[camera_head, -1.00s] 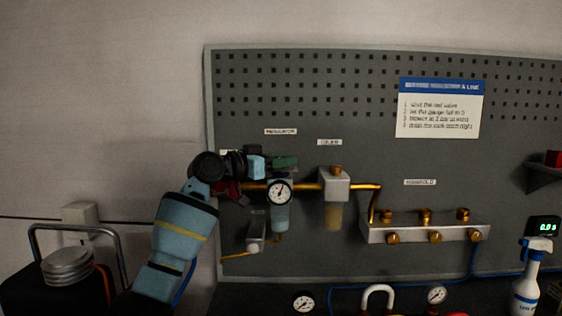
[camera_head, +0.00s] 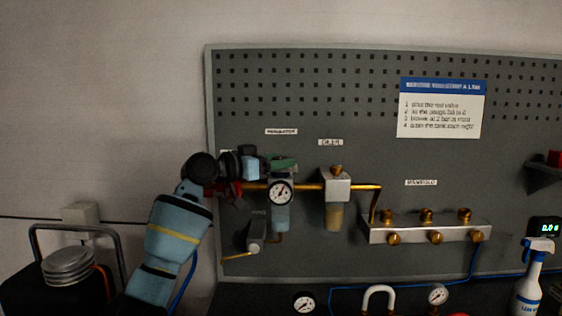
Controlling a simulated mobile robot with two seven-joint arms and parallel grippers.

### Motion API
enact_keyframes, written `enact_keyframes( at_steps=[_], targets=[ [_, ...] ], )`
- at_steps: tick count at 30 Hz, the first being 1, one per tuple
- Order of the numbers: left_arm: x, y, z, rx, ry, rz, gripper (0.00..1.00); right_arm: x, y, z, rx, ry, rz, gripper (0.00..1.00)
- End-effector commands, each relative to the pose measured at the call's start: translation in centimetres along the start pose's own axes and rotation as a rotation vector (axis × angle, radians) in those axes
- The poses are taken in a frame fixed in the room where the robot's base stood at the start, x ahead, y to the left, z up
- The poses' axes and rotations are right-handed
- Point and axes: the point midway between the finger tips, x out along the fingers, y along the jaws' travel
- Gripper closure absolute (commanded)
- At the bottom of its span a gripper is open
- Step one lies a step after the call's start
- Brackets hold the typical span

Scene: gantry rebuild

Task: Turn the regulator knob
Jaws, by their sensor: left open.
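My left gripper (camera_head: 262,166) comes in from the left at that part's height. Its jaws are open and sit close beside the green part; whether they touch it or stand around it I cannot tell. A red part (camera_head: 210,191) shows beneath my left wrist. My right gripper is not in view.
An oiler (camera_head: 336,186) stands right of the regulator on the brass pipe (camera_head: 365,186). A manifold (camera_head: 428,229) with several brass fittings is further right. A spray bottle (camera_head: 528,280) stands at the lower right. An instruction sheet (camera_head: 440,108) hangs above.

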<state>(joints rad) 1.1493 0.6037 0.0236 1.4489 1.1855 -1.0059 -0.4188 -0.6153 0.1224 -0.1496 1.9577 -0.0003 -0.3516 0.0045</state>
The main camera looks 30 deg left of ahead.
Motion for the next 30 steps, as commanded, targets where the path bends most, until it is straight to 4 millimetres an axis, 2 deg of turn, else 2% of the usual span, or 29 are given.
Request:
enact_keyframes(
  at_steps=[6, 12, 17, 30],
  targets=[
    [-3.4, -0.1, 0.4, 0.002, -0.006, -0.003, 0.41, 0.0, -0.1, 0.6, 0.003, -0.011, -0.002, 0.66],
    [-5.7, -0.1, 0.3, 0.001, -0.003, -0.002, 0.41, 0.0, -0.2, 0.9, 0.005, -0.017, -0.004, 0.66],
    [-6.3, 0.0, 0.1, 0.001, -0.002, -0.001, 0.41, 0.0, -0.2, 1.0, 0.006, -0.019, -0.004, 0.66],
    [-6.3, 0.0, 0.0, 0.001, -0.001, -0.001, 0.41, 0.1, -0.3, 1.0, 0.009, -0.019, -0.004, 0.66]
  ],
)
